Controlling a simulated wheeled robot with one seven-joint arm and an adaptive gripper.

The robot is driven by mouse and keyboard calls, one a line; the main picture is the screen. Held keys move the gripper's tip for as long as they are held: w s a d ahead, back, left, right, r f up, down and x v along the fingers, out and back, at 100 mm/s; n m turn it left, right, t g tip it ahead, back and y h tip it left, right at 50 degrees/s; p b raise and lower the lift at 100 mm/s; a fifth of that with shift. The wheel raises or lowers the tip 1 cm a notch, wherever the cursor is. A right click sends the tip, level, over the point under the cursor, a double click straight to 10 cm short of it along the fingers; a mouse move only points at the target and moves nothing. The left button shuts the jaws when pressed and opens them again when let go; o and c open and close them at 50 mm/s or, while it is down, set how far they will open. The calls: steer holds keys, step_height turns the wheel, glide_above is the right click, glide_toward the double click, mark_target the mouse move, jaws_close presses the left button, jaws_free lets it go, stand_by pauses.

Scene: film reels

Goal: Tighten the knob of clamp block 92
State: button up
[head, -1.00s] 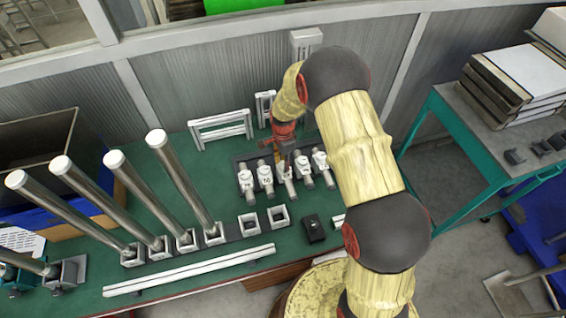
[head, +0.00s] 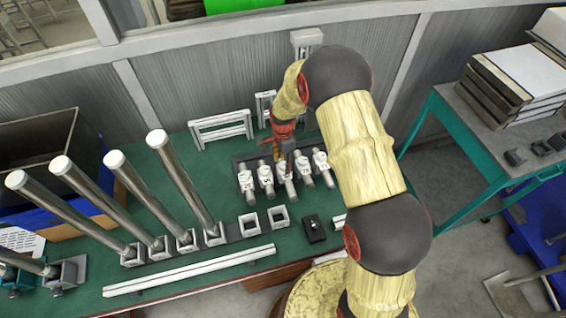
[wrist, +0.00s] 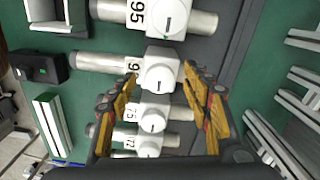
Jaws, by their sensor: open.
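Several white clamp blocks with round slotted knobs stand in a row on metal tubes. In the wrist view, the block (wrist: 160,70) between my fingers has a number starting with 9; its second digit is partly hidden by a finger. Its knob faces the camera, with the slot roughly upright in the picture. Block 95 (wrist: 168,16) is above it, and blocks 75 (wrist: 153,113) and 72 (wrist: 148,146) are below. My gripper (wrist: 163,72) is open, with one orange-and-black finger on each side of the knob; contact cannot be told. In the head view my gripper (head: 286,153) is over the row's middle.
The clamps stand on a dark strip on the green bench (head: 215,180). White frames (head: 222,130) stand behind, and steel posts (head: 95,200) rise at left. Square sockets (head: 279,217) and a black box (head: 314,229) are in front. Neighbouring clamps leave little room.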

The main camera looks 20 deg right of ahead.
mark_target(283, 166)
step_height(283, 166, up, 11)
steer(key=shift+r, duration=0.2)
stand_by(0.5)
steer(key=s+r+n+t+b, duration=0.2)
steer(key=s+r+n, duration=0.6)
steer(key=s+r, duration=0.3)
steer(key=s+r+n+t+b, duration=0.2)
steer(key=s+r+n, duration=0.6)
steer(key=s, duration=1.1)
steer(key=shift+s+d+r+t+b, duration=0.25)
steer(key=shift+r+t, duration=0.55)
steer(key=shift+r, duration=1.1)
